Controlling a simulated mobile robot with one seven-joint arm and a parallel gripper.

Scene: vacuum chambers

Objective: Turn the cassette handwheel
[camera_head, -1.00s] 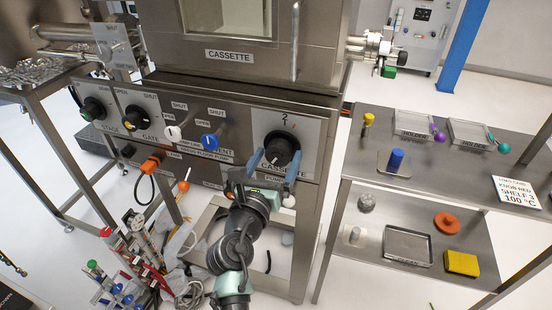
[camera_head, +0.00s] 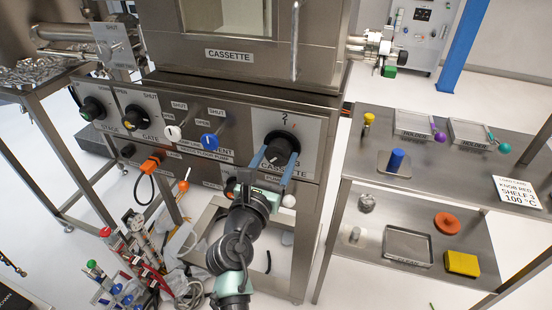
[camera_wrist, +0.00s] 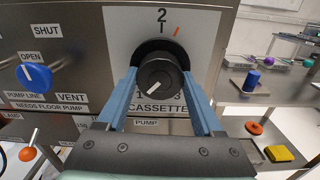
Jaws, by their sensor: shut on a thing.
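The cassette handwheel (camera_head: 279,150) is a black round knob on a light plate on the front of the steel cabinet, below the CASSETTE label. In the wrist view the handwheel (camera_wrist: 158,79) sits between the two blue fingers, with a white mark on its face pointing to the lower left. The plate (camera_wrist: 195,50) shows a 2 and an orange tick above the knob. My gripper (camera_head: 275,157) is shut on the handwheel, one finger on each side. The gripper also shows in the wrist view (camera_wrist: 160,85). The lower plate lettering is partly hidden.
A blue VENT knob (camera_head: 209,141) and a white knob (camera_head: 172,133) lie left on the same panel. A steel shelf (camera_head: 440,175) with holders and a blue cylinder (camera_head: 396,160) stands right. An orange-red ball lever (camera_head: 184,186) sticks out at lower left.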

